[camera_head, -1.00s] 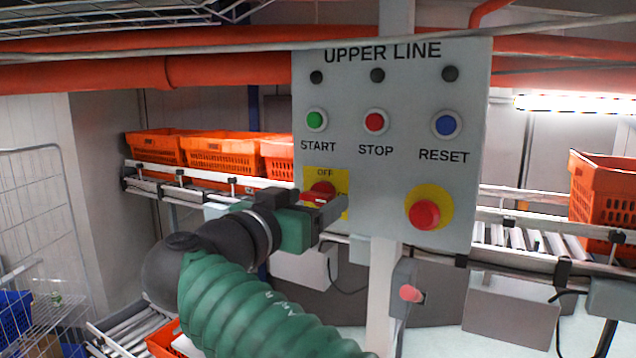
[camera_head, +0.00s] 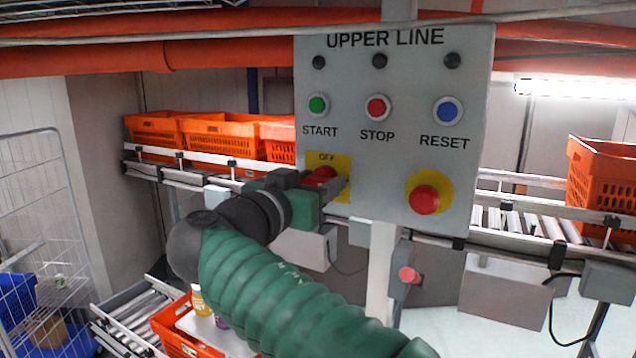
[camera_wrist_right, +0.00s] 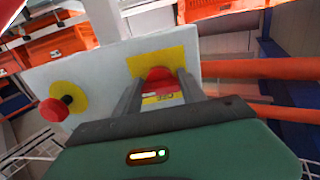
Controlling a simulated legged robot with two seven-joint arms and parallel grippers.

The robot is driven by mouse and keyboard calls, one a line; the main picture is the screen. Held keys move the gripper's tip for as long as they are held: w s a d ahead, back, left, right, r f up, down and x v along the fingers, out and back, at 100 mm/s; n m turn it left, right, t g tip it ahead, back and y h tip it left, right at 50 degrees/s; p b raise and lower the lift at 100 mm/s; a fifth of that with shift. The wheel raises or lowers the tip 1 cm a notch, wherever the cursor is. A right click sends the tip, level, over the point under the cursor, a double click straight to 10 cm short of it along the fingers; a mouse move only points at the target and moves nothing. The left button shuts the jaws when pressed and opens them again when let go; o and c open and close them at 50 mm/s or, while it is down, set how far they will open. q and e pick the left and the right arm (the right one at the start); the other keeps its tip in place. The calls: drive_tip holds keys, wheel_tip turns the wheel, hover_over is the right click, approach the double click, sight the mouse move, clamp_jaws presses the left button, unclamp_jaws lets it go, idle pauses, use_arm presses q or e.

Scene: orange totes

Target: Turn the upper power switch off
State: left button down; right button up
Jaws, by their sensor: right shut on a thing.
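The upper power switch (camera_head: 320,174) is a red knob on a yellow plate marked OFF, at the lower left of the grey UPPER LINE panel (camera_head: 392,190). My right gripper (camera_head: 326,180) is at the switch, with its fingers on either side of the red knob and shut on it. In the right wrist view the red knob (camera_wrist_right: 158,76) sits between the two fingers (camera_wrist_right: 157,92), in front of the yellow plate (camera_wrist_right: 160,60). The fingers hide part of the knob, so its exact turn is hard to read. My left gripper is not in view.
Green START (camera_head: 318,105), red STOP (camera_head: 377,107) and blue RESET (camera_head: 447,111) buttons sit above the switch. A red mushroom button (camera_head: 424,199) on a yellow disc is to its right. Orange totes (camera_head: 220,138) stand on the conveyor behind. An orange pipe (camera_head: 150,58) runs across the top.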

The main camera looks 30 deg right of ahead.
drive_tip(key=shift+f+n+b, duration=0.15)
drive_tip(key=shift+n+b, duration=0.55)
drive_tip(key=shift+n, duration=0.1)
drive_tip(key=shift+n+b, duration=0.7)
drive_tip(key=shift+n, duration=0.5)
drive_tip(key=n+b, duration=0.1)
drive_tip(key=n, duration=0.1)
drive_tip(key=shift+n, duration=0.3)
drive_tip(key=n, duration=0.2)
drive_tip(key=shift+n, duration=0.4)
drive_tip(key=n, duration=0.4)
drive_tip(key=shift+a+n, duration=0.1)
drive_tip(key=shift+n, duration=2.2)
drive_tip(key=shift+w+f, duration=0.1)
